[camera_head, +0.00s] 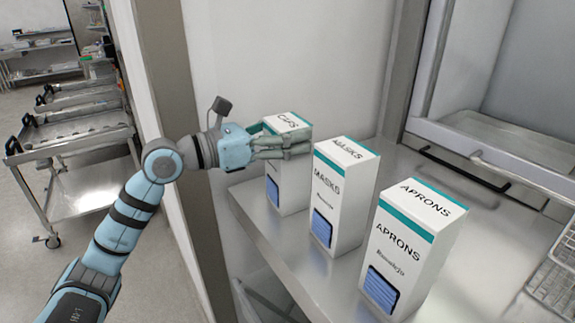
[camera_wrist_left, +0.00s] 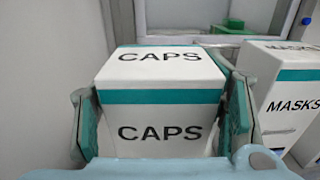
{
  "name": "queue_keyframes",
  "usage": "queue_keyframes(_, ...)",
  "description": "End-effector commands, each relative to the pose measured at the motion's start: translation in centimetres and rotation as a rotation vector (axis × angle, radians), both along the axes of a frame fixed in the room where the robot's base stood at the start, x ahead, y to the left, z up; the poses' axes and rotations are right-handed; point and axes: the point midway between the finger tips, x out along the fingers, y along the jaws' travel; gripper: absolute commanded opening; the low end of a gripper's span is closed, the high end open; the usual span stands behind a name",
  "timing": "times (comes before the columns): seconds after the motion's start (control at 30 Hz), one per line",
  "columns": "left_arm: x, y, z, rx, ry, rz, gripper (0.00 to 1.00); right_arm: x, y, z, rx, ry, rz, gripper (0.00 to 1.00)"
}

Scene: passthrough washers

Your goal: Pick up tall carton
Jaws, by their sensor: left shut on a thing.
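Three tall white cartons with teal bands stand upright in a row on a metal shelf (camera_head: 262,226). The CAPS carton (camera_head: 287,191) is farthest left, the MASKS carton (camera_head: 343,195) is in the middle, and the APRONS carton (camera_head: 408,252) is nearest. My left gripper (camera_head: 282,147) is shut on the CAPS carton near its top, and its fingers hide part of that carton. In the left wrist view the CAPS carton (camera_wrist_left: 160,85) sits between the two finger pads, with the MASKS carton (camera_wrist_left: 285,95) close by on the right. My right gripper is not in view.
A wall (camera_head: 300,60) rises behind the cartons. A metal washer opening (camera_head: 500,150) with a dark handle stands at the right, and a wire rack (camera_head: 555,275) is at the lower right edge. Metal carts (camera_head: 75,140) stand on the floor at the far left.

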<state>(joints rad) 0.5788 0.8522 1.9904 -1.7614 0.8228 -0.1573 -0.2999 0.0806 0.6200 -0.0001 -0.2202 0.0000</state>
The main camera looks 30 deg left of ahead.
Motion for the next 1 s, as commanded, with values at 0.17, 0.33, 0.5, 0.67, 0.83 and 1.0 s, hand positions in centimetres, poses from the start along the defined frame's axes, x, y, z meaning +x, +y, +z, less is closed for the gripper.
queue_keyframes(0.17, 0.0, 0.0, 0.0, -0.001, 0.0, -0.001, 0.09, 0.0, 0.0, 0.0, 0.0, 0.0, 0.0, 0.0)
queue_keyframes(0.33, 0.0, 0.0, 0.9, -0.001, -0.002, -0.001, 0.09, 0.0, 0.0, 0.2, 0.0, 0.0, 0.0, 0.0)
queue_keyframes(0.5, 0.0, 0.0, 4.2, -0.002, -0.007, -0.001, 0.09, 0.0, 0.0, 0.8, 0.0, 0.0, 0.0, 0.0)
queue_keyframes(0.67, -0.1, -0.1, 9.5, -0.003, -0.008, -0.002, 0.09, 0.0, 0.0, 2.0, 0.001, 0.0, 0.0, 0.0)
queue_keyframes(0.83, -0.1, -0.1, 14.9, -0.004, -0.007, -0.002, 0.09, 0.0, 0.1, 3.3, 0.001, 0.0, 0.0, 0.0)
queue_keyframes(1.0, -0.1, 0.0, 18.5, -0.002, -0.003, -0.001, 0.09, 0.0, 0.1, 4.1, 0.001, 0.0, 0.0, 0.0)
